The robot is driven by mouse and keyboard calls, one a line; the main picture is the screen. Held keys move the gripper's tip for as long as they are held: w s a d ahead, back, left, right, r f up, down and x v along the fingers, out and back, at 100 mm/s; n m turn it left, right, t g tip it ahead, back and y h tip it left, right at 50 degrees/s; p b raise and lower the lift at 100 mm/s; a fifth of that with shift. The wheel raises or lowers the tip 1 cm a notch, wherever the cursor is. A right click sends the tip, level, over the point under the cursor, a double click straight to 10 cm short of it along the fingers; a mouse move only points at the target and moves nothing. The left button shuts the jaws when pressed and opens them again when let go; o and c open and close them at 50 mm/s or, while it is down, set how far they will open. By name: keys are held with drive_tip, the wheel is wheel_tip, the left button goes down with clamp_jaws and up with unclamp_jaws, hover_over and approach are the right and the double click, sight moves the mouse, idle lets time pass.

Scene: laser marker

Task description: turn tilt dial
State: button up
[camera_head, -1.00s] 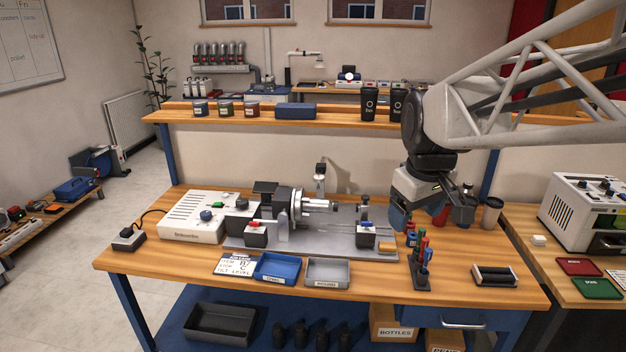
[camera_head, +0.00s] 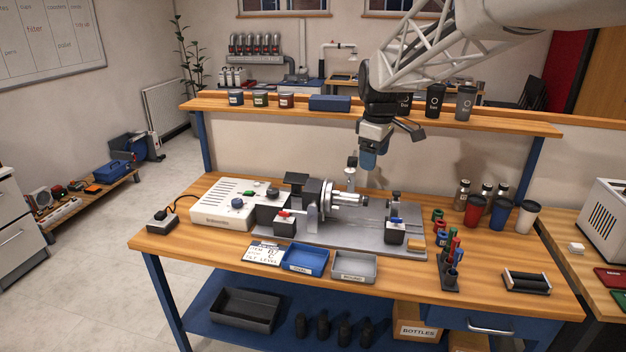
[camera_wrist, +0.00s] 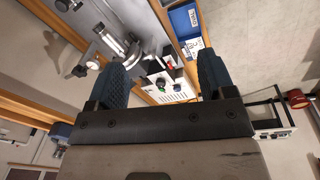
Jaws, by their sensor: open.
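The laser marker stands on the wooden bench. I cannot tell which is the tilt dial, as labels are too small to read. The box also shows between my fingers in the wrist view (camera_wrist: 172,98). The round chuck (camera_head: 327,205) stands right of the box. My gripper (camera_head: 368,168) hangs above the chuck's right side, clear of the machine. In the wrist view my gripper (camera_wrist: 165,63) has its two blue fingers wide apart, with nothing between them.
A red-lever block (camera_head: 285,225) and a blue-lever block (camera_head: 396,231) stand along the machine's front. A blue tray (camera_head: 304,262) and grey tray (camera_head: 353,267) lie before it. Cups (camera_head: 501,215) and a pen holder (camera_head: 450,277) stand right. A shelf (camera_head: 400,115) runs behind.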

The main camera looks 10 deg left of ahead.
drive_tip(key=w+a+f+n, duration=0.3)
drive_tip(key=w+a, duration=0.5)
drive_tip(key=n+g, duration=0.1)
drive_tip(key=n, duration=0.9)
hover_over(273, 190)
wheel_tip(273, 190, down, 16)
drive_tip(key=shift+s+f, duration=0.15)
drive_tip(key=shift+f, duration=0.1)
drive_tip(key=shift+f, duration=3.8)
